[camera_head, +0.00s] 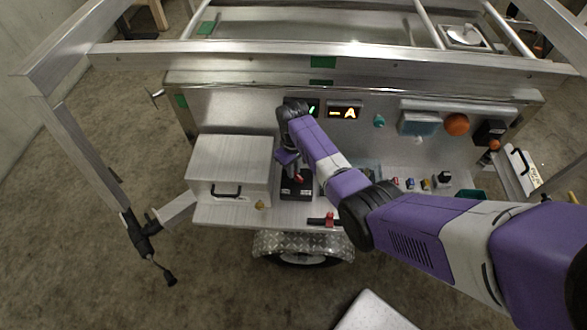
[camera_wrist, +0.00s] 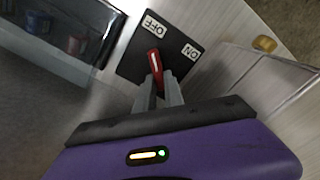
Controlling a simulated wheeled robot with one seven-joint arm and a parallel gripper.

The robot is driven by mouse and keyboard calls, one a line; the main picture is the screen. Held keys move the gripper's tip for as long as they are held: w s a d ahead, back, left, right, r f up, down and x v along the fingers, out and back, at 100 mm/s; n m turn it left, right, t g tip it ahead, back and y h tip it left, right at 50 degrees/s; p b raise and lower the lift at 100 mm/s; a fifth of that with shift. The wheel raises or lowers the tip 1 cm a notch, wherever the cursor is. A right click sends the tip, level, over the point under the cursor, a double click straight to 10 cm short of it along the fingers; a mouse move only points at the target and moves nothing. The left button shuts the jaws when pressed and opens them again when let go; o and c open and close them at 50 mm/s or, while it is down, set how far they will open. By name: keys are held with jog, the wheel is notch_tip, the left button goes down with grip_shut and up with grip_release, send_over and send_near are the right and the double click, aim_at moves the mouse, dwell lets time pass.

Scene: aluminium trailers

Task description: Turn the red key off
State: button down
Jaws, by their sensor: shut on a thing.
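The red key (camera_wrist: 155,66) stands up from a black switch plate (camera_wrist: 130,68) with white OFF and ON labels in the wrist view. My gripper (camera_wrist: 159,86) is shut on the red key, one grey finger on each side of it. The key lies between the two labels, tilted in the picture. In the head view the red key (camera_head: 298,179) shows small below my gripper (camera_head: 293,172), above the black plate (camera_head: 296,191) on the trailer's metal shelf. My gripper partly hides the key there.
A metal box with a black handle (camera_head: 228,160) stands left of the plate. A red-handled item (camera_head: 330,218) lies near the shelf's front edge. Small coloured items (camera_head: 410,184) sit to the right. Lit displays (camera_head: 345,113) are on the back panel.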

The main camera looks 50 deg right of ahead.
dwell(0.3)
jog(key=c, duration=1.4)
grip_release()
jog(key=shift+c, duration=0.2)
jog(key=shift+r, duration=3.95)
